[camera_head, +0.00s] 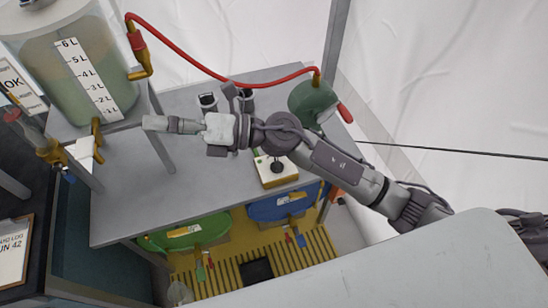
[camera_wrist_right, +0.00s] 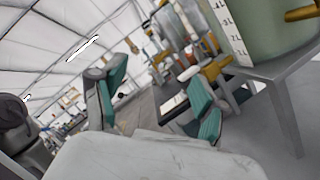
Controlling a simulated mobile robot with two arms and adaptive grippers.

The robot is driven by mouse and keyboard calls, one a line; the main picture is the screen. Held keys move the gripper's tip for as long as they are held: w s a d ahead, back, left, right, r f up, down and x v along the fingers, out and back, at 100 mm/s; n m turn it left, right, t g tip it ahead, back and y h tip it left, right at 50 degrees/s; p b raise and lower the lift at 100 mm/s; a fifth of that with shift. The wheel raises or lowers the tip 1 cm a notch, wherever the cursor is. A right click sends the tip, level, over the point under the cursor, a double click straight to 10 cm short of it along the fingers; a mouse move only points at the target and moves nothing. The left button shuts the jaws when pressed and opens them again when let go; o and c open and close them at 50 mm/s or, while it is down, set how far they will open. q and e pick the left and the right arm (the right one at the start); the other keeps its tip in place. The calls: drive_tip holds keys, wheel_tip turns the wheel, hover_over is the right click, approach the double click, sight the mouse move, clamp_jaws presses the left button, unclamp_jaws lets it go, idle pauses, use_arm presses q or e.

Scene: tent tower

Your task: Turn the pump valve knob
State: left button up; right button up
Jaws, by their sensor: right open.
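My right gripper (camera_head: 158,124) reaches in from the right over the grey table, pointing left toward the clear tank (camera_head: 75,80). In the right wrist view its two teal fingers (camera_wrist_right: 160,98) are apart with nothing between them. A brass valve (camera_head: 97,128) sits low at the tank, left of the fingertips and apart from them; a brass fitting also shows beside the tank in the wrist view (camera_wrist_right: 214,68). A green pump-like body (camera_head: 313,100) with a red handle (camera_head: 345,112) stands at the table's far right. I cannot tell which part is the pump valve knob. My left gripper is out of view.
A red hose (camera_head: 190,62) runs from the tank's upper brass fitting (camera_head: 140,62) to the green body. A yellow-sided box (camera_head: 276,170) with a black knob lies under my right arm. The tank's grey stand (camera_head: 160,140) has legs near the gripper. The table's left front (camera_head: 125,205) is clear.

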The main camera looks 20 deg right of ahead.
wheel_tip(320, 180, down, 4)
drive_tip(key=s+a+n+g+h, duration=0.1)
drive_tip(key=s+n+g+h, duration=0.15)
drive_tip(key=n+g, duration=0.2)
drive_tip(key=n+h, duration=0.7)
drive_tip(key=h, duration=1)
hover_over(277, 162)
wheel_tip(277, 162, down, 12)
wheel_tip(277, 162, down, 13)
drive_tip(key=p, duration=0.2)
drive_tip(key=shift+p, duration=0.3)
drive_tip(key=c, duration=1.2)
